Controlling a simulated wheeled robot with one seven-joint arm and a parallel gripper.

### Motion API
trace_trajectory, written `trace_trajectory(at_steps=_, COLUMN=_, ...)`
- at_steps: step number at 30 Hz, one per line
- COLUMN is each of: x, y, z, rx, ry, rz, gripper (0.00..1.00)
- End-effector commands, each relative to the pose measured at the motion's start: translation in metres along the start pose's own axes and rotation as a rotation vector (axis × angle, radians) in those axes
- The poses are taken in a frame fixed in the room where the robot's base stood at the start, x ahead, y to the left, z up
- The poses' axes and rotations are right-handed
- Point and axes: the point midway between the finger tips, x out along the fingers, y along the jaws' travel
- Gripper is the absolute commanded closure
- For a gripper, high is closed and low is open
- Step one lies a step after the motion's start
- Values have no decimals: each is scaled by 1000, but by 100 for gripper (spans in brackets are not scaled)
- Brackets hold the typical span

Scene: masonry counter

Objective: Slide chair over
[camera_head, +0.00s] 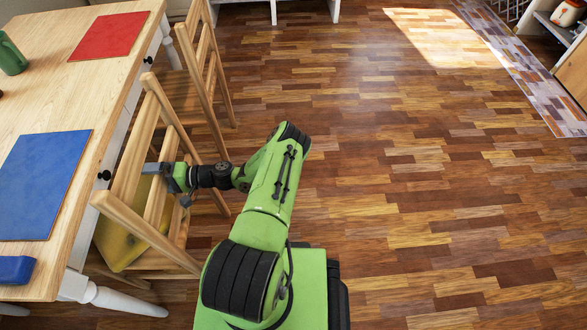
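The near wooden chair (130,183) stands at the table's right side, its slatted back toward the open floor. Its yellow seat (122,240) shows between the slats. My gripper (164,178) is at the upper middle of this chair's back, among the slats. A grey finger reaches left across the back; the other finger is mostly hidden. I cannot tell whether the fingers are closed on a slat. A second wooden chair (206,62) stands farther along the same table side.
The wooden table (60,95) on the left bears a red mat (108,36), a blue mat (42,182), a green object (10,55) and a blue object (15,269). The parquet floor to the right is clear. Shelving (553,30) and a rug (520,70) lie at the far right.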

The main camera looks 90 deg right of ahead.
Motion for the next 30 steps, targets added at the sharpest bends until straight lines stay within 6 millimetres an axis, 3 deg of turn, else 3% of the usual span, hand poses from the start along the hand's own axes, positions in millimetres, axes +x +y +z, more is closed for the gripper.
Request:
trace_trajectory(at_steps=1, x=1, y=7, z=3, rx=6, ry=-6, rz=17, gripper=2)
trace_trajectory(at_steps=8, x=-5, y=3, z=2, rx=5, ry=-5, rz=11, gripper=2)
trace_trajectory(at_steps=24, x=-100, y=1, z=0, rx=3, ry=-1, rz=7, gripper=2)
trace_trajectory(at_steps=30, x=-121, y=0, z=0, rx=3, ry=-3, rz=6, gripper=2)
